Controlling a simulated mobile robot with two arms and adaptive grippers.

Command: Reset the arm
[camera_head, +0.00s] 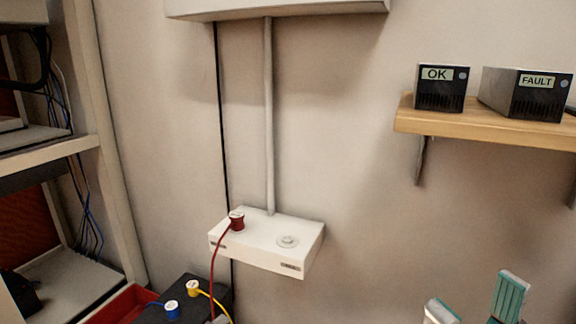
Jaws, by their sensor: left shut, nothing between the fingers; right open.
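My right gripper (475,303) is at the bottom right, with its two teal-padded fingers spread apart and nothing between them. Only a small grey tip of my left gripper (219,320) shows at the bottom edge, by the black box; it is shut and empty, and the rest is out of frame. Both grippers are below the white wall box and apart from it.
A white wall box (265,254) carries a red plug (237,221) with a red cable and an empty round socket (288,241). A black box (160,309) has blue and yellow plugs. A wooden shelf (480,127) holds OK (441,96) and FAULT (530,104) boxes. A rack (50,160) stands left.

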